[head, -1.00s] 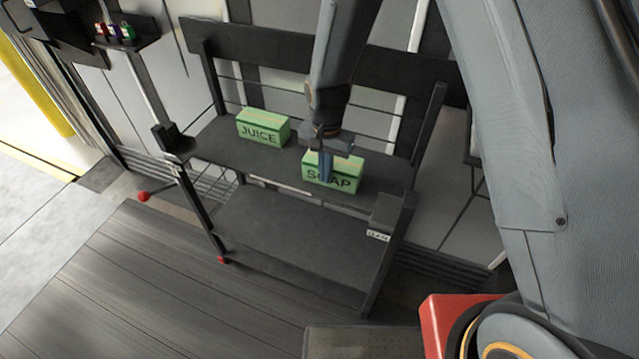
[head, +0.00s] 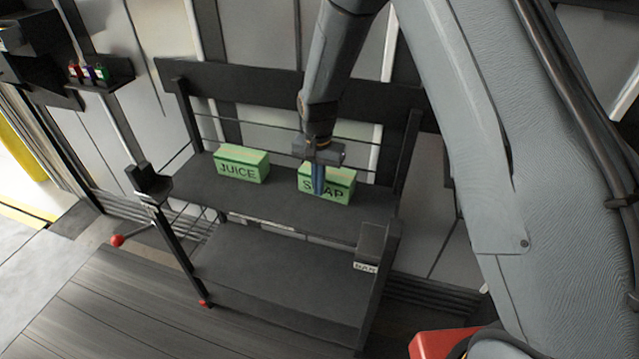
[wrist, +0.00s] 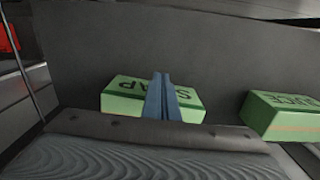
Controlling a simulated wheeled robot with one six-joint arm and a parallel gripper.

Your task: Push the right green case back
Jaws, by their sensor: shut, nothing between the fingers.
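The right green case (head: 341,187), lettered SOAP, stands on the upper shelf (head: 270,205) of a dark rack. It also shows in the wrist view (wrist: 128,90), lying behind my fingers. My gripper (head: 319,188) is shut and empty, pointing down in front of the lettered face and hiding the middle of the word. Its blue fingers also show in the wrist view (wrist: 163,97). I cannot tell whether they touch the case. The left green case (head: 241,164), lettered JUICE, stands apart on the same shelf, and at the right in the wrist view (wrist: 285,115).
A lower dark shelf (head: 275,285) lies below. Thin rails and a dark back board (head: 230,92) run behind the cases. A small dark block (head: 372,240) sits at the shelf's front right corner. A bracket (head: 105,80) with small coloured items is at upper left.

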